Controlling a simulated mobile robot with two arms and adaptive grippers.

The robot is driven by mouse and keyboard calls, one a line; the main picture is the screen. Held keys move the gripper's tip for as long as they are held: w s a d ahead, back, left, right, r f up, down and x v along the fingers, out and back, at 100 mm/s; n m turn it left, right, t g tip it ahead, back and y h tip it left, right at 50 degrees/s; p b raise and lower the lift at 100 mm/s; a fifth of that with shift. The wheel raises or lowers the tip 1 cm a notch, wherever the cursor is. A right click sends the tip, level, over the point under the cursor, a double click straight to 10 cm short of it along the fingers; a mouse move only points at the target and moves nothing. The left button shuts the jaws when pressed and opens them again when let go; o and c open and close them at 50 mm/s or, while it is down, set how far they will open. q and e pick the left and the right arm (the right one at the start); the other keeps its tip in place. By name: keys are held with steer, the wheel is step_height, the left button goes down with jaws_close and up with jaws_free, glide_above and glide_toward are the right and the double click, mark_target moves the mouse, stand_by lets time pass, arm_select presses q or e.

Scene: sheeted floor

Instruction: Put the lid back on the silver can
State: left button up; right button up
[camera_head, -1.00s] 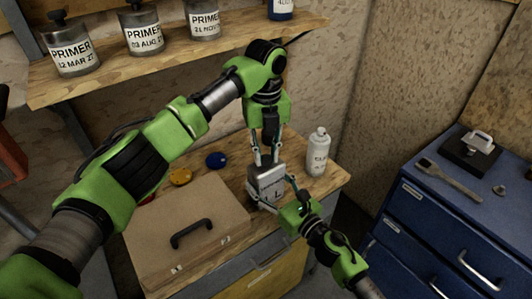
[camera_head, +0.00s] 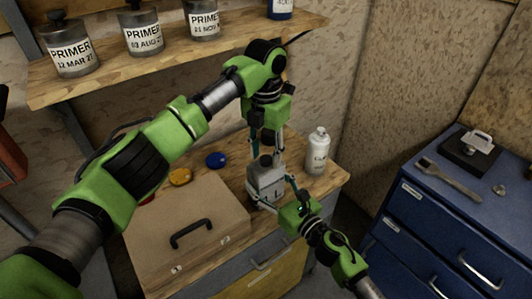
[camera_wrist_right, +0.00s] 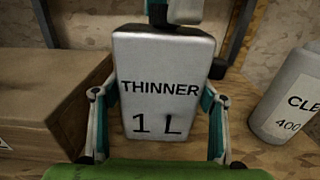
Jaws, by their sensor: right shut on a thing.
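The silver can (camera_head: 266,186) stands upright on the wooden bench top. Its label reads "THINNER 1 L" in the right wrist view (camera_wrist_right: 160,90). A dark lid (camera_head: 266,161) sits on top of the can at its middle; I cannot tell how tightly it is seated. My right gripper (camera_head: 268,198) is shut on the can, with a finger on each side of it in the right wrist view (camera_wrist_right: 158,125). My left gripper (camera_head: 266,148) is just above the can, with its fingers spread apart around and above the lid.
A white bottle (camera_head: 317,152) stands close to the right of the can. A brown case (camera_head: 185,220) with a black handle lies to its left. A yellow disc (camera_head: 180,177) and a blue disc (camera_head: 216,160) lie behind the case. A shelf (camera_head: 180,62) holds several primer cans above.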

arm_select(q)
steer(key=shift+r, duration=0.1)
steer(key=shift+r, duration=2.15)
steer(key=shift+c, duration=0.5)
